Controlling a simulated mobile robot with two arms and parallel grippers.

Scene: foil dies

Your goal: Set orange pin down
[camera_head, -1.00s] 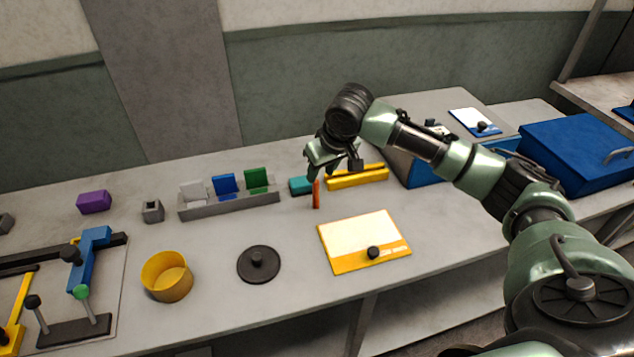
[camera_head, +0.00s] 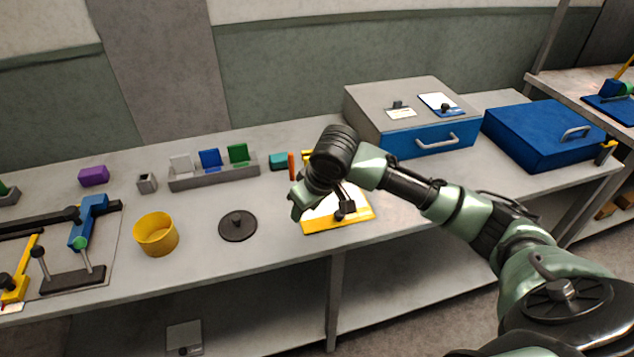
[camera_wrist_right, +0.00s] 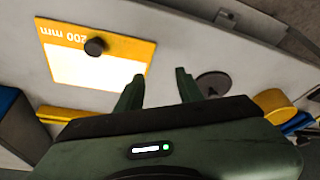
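The orange pin (camera_head: 291,166) stands upright on the grey workbench (camera_head: 225,285), just right of the teal block (camera_head: 278,161). Nothing grips it. The pin cannot be made out in that view. My left gripper is not in view.
A yellow bar (camera_head: 306,154) is mostly hidden behind my right arm. A dark knobbed disc (camera_head: 238,226) and yellow cup (camera_head: 157,235) lie left of the card. A grey rack (camera_head: 214,172) holds upright tiles. A blue-fronted box (camera_head: 432,140) stands at the back right.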

